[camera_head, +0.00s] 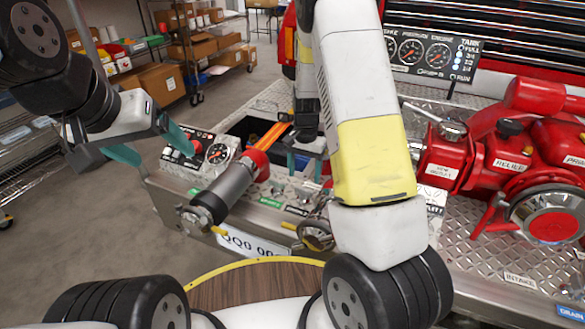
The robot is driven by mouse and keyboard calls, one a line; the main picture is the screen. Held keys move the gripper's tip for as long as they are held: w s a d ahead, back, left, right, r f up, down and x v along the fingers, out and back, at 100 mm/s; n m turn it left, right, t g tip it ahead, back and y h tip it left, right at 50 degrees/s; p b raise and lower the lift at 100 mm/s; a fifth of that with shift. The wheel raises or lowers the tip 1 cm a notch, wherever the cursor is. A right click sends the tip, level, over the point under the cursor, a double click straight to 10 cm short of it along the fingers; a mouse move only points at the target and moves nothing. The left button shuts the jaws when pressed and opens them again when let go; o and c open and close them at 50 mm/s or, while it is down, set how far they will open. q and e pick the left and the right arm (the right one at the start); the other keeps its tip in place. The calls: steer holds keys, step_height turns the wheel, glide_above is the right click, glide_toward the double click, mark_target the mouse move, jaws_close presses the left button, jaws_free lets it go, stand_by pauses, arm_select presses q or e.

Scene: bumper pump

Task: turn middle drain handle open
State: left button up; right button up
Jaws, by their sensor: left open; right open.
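Small yellow-tipped handles show low on the bumper front: one (219,231) below the black and grey nozzle, and another (289,226) beside a round metal cap. I cannot tell for sure which is the middle drain handle; my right arm hides part of the bumper front. My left gripper (152,147) is open and empty, with teal fingers, left of the gauge panel and apart from the handles. My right gripper (305,158) is open, teal fingers pointing down, above the bumper deck behind the nozzle and handles. It appears to touch nothing.
The black and grey nozzle (230,187) lies across the bumper. A round metal cap (317,235) sits on its front. A red pump (510,165) fills the right side, with a blue drain label (570,317) below. A gauge panel (203,148) stands at left. Open floor lies left.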

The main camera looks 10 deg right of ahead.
mark_target(303, 193)
step_height(303, 193, down, 6)
steer(key=shift+r, duration=0.1)
steer(key=c, duration=1.1)
